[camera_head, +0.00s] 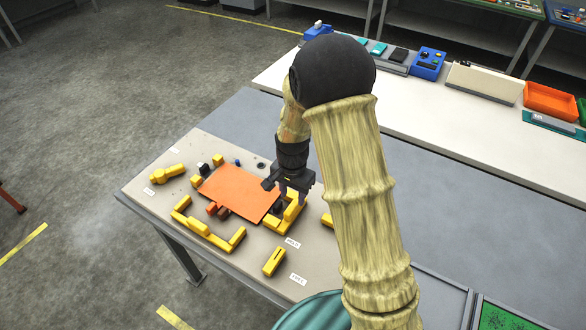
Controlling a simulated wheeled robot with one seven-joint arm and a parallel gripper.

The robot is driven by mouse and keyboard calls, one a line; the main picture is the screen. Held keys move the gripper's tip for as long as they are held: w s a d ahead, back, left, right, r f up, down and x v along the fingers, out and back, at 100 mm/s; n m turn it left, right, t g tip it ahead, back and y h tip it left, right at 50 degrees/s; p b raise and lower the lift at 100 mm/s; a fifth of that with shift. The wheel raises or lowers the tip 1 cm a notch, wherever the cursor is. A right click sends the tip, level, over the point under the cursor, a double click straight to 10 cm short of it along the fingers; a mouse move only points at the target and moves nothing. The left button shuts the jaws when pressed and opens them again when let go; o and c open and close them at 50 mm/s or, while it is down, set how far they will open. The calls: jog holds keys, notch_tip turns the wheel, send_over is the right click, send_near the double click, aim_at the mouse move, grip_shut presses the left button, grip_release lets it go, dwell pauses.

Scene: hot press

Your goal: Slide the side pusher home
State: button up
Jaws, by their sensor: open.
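An orange plate (237,192) lies in the middle of a fixture on a beige board (222,260). My gripper (284,190) is open and points down at the right edge of the plate. Right under and beside it is a yellow block assembly (288,218), partly hidden by the gripper. This may be the side pusher; no visible label confirms it. I cannot tell whether my fingers touch it. An angled yellow bracket (206,231) runs along the near side of the plate. Small orange-red and brown blocks (217,209) sit at the plate's near edge.
A yellow handle-like part (167,173) lies at the board's left. A slotted yellow block (274,261) stands near the front, by white labels (298,279). My arm hides part of the table to the right. A white bench (430,120) with devices and an orange bin (550,101) stands behind.

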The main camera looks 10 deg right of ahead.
aim_at(293, 206)
notch_tip(293, 206, up, 11)
jog(key=b, duration=0.1)
jog(key=shift+r, duration=0.15)
jog(key=shift+s+d, duration=0.15)
jog(key=shift+d, duration=0.05)
jog(key=c, duration=0.7)
jog(key=s+d+n, duration=0.1)
jog(key=s, duration=0.1)
jog(key=s+d+n+t, duration=0.1)
jog(key=s+d, duration=0.1)
jog(key=s+d+n, duration=0.1)
jog(key=s, duration=0.2)
jog(key=shift+d+r+n, duration=0.1)
jog(key=shift+d+n, duration=0.3)
grip_shut()
jog(key=s+d+n+t, duration=0.1)
jog(key=s+d+n, duration=0.2)
jog(key=s, duration=0.4)
jog(key=shift+s+f+n+t, duration=0.2)
jog(key=shift+f+n+t, duration=0.1)
jog(key=shift+f+n, duration=0.1)
jog(key=shift+w, duration=0.1)
